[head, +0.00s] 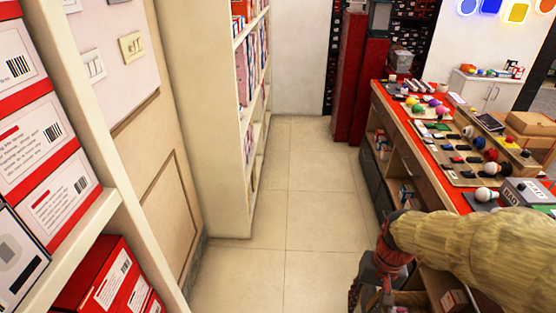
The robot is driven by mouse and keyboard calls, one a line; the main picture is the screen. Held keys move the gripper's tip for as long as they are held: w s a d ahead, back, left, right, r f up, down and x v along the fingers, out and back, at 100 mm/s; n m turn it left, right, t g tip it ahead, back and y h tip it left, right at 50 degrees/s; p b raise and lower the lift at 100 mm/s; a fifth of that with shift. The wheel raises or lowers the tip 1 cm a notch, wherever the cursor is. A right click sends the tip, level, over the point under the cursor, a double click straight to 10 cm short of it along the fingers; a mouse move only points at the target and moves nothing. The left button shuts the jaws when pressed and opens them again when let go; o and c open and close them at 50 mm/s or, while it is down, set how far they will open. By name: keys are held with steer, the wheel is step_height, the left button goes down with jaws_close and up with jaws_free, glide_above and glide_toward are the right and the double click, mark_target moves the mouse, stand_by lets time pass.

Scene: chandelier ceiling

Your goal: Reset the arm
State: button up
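My arm (485,245) enters from the lower right with a yellowish, furry-looking surface. It runs left in front of the counter and bends down at a dark red joint. My gripper (370,292) hangs below that joint near the bottom edge, pointing down beside the counter's front. It is small and partly cut off by the frame, so I cannot tell whether its fingers are open or shut. I see nothing clearly held in it.
A red-topped counter (447,186) with knobs, bulbs and boxes stands at right, close to my arm. Shelves of red and white boxes (45,145) stand at left, with a cream shelf unit (205,110) beyond. The tiled aisle (285,215) between them is clear.

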steer(key=s+a+r+n+t+p, duration=0.1)
steer(key=s+r+t, duration=0.2)
steer(key=r, duration=0.6)
steer(key=s+a+r+n+t+h, duration=0.1)
steer(key=s+r+t, duration=0.2)
steer(key=r, duration=0.7)
steer(key=shift+r+n+p, duration=0.15)
steer(key=shift+n+p, duration=0.15)
steer(key=shift+p, duration=0.1)
